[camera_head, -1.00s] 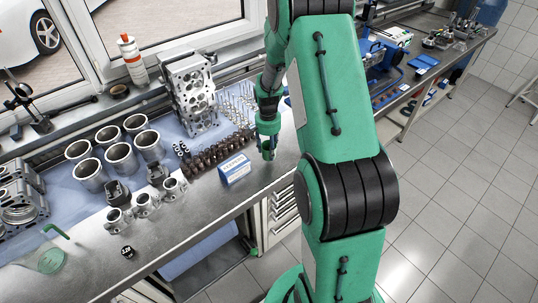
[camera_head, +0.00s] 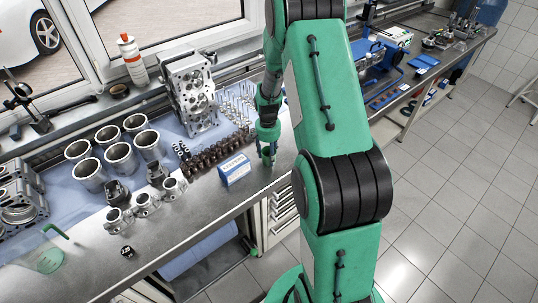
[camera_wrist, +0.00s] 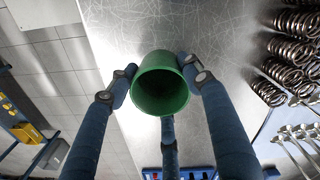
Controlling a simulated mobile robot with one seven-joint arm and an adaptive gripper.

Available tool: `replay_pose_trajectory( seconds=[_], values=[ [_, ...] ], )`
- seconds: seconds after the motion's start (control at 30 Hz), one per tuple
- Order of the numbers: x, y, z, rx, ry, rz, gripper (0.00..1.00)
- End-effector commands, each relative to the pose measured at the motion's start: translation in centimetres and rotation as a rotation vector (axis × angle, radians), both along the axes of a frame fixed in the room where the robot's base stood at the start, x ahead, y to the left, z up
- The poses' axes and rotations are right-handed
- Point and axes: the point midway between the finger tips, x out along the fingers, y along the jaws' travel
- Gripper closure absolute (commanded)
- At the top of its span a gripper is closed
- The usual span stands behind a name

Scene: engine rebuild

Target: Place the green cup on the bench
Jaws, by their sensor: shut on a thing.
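The green cup (camera_wrist: 161,84) is between the three blue fingers of my gripper (camera_wrist: 166,88) in the wrist view, with its open mouth facing the camera. My gripper is shut on it. In the head view, my gripper (camera_head: 267,150) points down over the metal bench (camera_head: 215,208), to the right of a blue and white box. The cup shows there only as a small green patch at the fingertips, low over the bench top near its front edge. I cannot tell whether its base touches the bench.
The blue and white box (camera_head: 234,170) stands close to the left of my gripper. Dark valve springs (camera_head: 205,158) stand behind it, and a cylinder head (camera_head: 190,95) is farther back. A clear green-handled item (camera_head: 48,260) is at far left. Bare bench lies along the front edge.

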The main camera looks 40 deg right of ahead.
Motion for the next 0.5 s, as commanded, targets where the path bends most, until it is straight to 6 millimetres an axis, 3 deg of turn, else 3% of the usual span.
replay_pose_trajectory(
  seconds=[0.03, 0.1, 0.5],
  values=[
    [0.0, 0.0, -0.06, 0.0, 0.0, 0.0, 0.45],
    [-0.01, 0.01, -0.04, 0.0, 0.0, 0.0, 0.31],
    [0.01, 0.0, 0.2, 0.0, 0.0, 0.0, 0.31]
  ],
)
